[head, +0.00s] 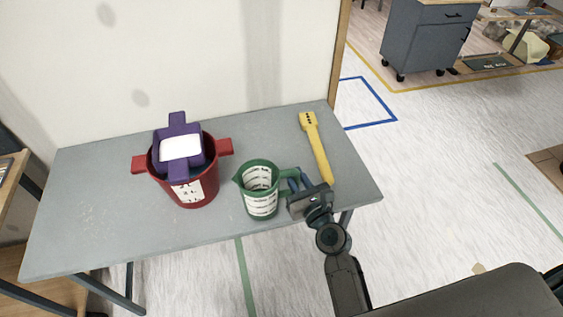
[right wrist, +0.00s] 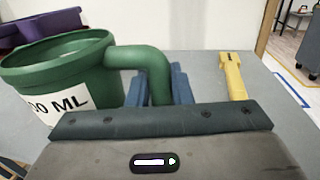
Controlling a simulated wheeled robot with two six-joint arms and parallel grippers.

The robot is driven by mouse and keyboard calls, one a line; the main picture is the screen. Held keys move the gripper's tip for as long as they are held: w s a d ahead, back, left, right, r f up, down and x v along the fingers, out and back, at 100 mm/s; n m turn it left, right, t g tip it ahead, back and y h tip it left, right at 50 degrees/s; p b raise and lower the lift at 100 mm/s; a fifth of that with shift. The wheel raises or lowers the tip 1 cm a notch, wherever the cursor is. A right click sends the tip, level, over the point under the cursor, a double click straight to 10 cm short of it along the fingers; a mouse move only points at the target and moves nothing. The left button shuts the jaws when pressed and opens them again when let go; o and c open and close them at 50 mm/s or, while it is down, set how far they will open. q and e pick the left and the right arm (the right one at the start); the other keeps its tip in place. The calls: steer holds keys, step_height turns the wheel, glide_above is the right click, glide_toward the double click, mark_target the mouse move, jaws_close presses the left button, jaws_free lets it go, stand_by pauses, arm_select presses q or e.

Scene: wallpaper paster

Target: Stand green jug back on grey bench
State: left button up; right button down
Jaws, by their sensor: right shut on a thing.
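The green jug (head: 259,192) with white measuring labels is upright at the front of the grey bench (head: 100,215), near its middle. Its handle points right. My right gripper (head: 297,184) is shut on that handle from the right. In the right wrist view the jug (right wrist: 62,72) is at the left, and its handle runs down between the blue fingers (right wrist: 160,88). I cannot tell whether the jug's base touches the bench. My left gripper is not in view.
A red bucket (head: 198,191) holding a purple container (head: 181,130) stands left of the jug. A yellow tool (head: 318,148) lies on the bench at the right. The bench's left part is clear. A wall stands behind.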

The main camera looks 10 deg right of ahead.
steer(key=w+d+f+b, duration=0.2)
steer(key=w, duration=0.4)
steer(key=w+d+f+b, duration=0.2)
steer(key=w+b, duration=0.1)
steer(key=w, duration=0.4)
steer(key=shift+w+f, duration=0.2)
steer(key=shift+f+b, duration=0.1)
steer(key=shift+b, duration=0.25)
steer(key=c, duration=1.3)
jaws_free()
steer(key=s+d, duration=0.1)
steer(key=s, duration=0.9)
steer(key=shift+s+d+f+b, duration=0.15)
steer(key=shift+s+d+b, duration=0.2)
steer(key=shift+s+d, duration=0.05)
